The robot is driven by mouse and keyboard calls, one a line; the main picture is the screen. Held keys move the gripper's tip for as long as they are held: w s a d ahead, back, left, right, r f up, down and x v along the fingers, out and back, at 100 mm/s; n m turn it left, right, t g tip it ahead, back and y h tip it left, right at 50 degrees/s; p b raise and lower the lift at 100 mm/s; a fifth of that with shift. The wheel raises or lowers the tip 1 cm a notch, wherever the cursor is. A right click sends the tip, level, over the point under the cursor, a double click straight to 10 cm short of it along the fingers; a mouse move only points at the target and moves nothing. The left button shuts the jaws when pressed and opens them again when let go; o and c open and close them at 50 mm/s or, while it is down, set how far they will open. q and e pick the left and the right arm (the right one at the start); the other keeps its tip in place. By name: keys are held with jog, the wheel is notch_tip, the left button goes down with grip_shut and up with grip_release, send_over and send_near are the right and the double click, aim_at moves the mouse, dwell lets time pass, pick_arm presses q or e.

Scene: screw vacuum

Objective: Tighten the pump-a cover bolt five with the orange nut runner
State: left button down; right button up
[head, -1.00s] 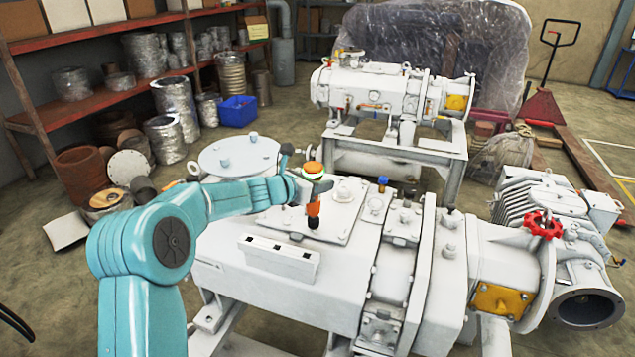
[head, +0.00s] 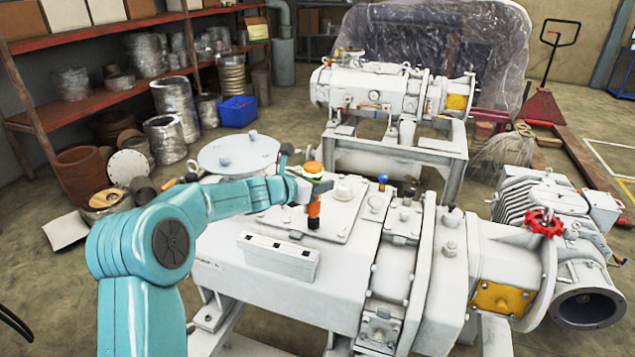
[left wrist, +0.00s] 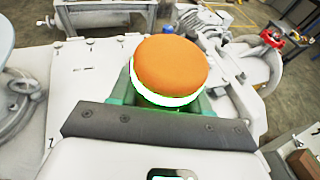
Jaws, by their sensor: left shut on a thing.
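The orange nut runner (head: 314,205) stands upright in my left gripper (head: 312,188), which is shut on it. Its dark lower tip is at or just above the raised cover plate (head: 345,222) on top of the near white pump (head: 345,270); I cannot tell whether it touches a bolt. In the left wrist view the runner's round orange top with a green and white ring (left wrist: 170,65) fills the middle, behind the gripper's dark bar. The bolt under the runner is hidden. My right gripper is in neither view.
A white block with dark squares (head: 278,257) lies on the pump in front of the cover. Blue (head: 382,181) and brown fittings stand right of it. A round lid (head: 238,155) is behind my arm. A second pump (head: 390,95) stands at the back.

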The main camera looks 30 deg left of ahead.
pick_arm(q)
jog(key=shift+f+b, duration=0.55)
jog(key=shift+b, duration=0.2)
dwell(0.5)
jog(key=shift+r, duration=0.1)
jog(key=c, duration=1.2)
grip_release()
grip_shut()
